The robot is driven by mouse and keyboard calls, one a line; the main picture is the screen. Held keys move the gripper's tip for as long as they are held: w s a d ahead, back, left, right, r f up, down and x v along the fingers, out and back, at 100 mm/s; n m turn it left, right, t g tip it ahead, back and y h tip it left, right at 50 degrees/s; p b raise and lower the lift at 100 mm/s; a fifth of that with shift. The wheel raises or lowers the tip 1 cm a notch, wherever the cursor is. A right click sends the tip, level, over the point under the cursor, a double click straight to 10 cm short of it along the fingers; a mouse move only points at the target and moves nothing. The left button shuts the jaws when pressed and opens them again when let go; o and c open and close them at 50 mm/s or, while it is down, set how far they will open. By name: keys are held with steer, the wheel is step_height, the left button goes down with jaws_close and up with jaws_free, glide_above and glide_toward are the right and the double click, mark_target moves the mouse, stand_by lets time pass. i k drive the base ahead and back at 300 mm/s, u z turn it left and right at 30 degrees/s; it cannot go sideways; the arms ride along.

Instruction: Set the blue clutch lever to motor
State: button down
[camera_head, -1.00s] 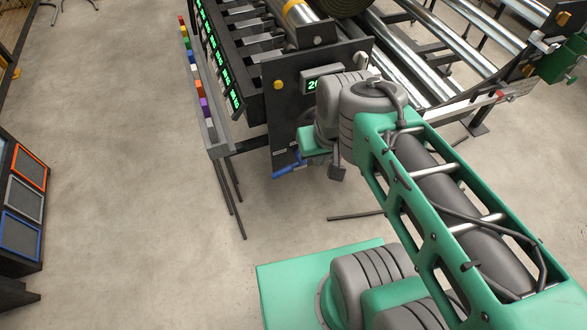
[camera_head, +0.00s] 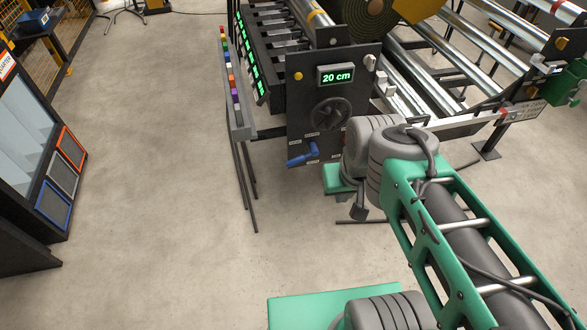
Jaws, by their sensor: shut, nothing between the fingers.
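The blue clutch lever (camera_head: 301,155) is on the lower part of the dark end panel (camera_head: 300,98) of the roll machine. Its handle points left and slightly down. Small white labels sit around it, too small to read. My gripper (camera_head: 360,212) is at the end of my green and grey arm, right of the lever and apart from it in the picture. It looks like a small dark shut stub with nothing in it. My wrist covers the panel's lower right edge, and the finger detail is hard to make out.
Above the lever are a black handwheel (camera_head: 332,113) and a green display (camera_head: 337,77) reading 20 cm. A rail with coloured blocks (camera_head: 232,82) and thin legs stands to the left. A dark cabinet (camera_head: 30,150) is at far left. The floor between is clear.

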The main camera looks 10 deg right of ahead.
mark_target(313, 147)
steer(key=u, duration=0.4)
steer(key=i, duration=0.45)
steer(key=u, duration=1)
steer(key=i, duration=0.6)
steer(key=u, duration=0.35)
